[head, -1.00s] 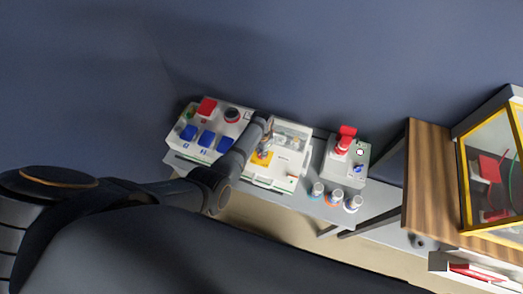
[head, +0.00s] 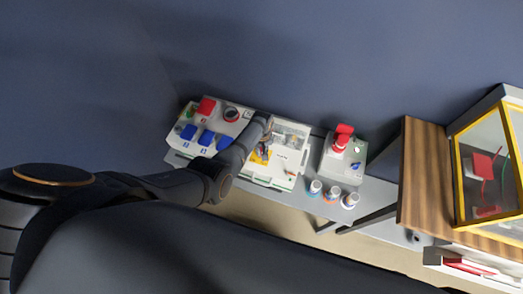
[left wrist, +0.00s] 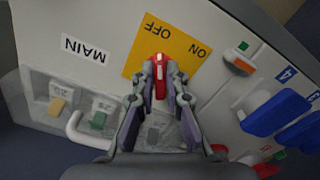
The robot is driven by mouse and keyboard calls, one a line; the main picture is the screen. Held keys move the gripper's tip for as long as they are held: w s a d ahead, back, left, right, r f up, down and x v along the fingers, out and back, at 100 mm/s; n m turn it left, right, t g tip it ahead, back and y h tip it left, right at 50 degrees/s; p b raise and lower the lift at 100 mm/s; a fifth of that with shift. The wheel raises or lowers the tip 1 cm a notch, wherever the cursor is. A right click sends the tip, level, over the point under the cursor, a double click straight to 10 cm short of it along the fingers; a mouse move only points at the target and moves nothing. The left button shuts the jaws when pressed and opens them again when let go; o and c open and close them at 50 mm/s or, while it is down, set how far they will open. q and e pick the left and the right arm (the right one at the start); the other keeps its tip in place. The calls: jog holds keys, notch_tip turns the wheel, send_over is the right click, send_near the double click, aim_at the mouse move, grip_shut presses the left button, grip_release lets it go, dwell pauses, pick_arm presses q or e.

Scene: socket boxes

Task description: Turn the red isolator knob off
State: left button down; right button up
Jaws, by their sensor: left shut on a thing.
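The red isolator knob (left wrist: 160,76) sits on a yellow plate (left wrist: 182,50) lettered ON and OFF, on a white box beside a MAIN label. My left gripper (left wrist: 160,70) is shut on the knob, one finger on each side. The knob's long axis with its white line points roughly toward the OFF lettering in the left wrist view; the exact angle is hard to judge. In the head view, my left gripper (head: 264,150) is over the yellow plate of the middle box (head: 283,176) and hides the knob. My right gripper is not in view.
A box with blue covers and red parts (head: 208,124) stands left of the middle box. A grey box with a red switch (head: 342,138) stands to its right, with several small capped bottles (head: 332,193) in front.

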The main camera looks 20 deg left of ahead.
pick_arm(q)
jog(key=shift+w+n, duration=0.1)
jog(key=shift+n, duration=1.5)
jog(key=c, duration=1.4)
grip_release()
notch_tip(320, 180, up, 12)
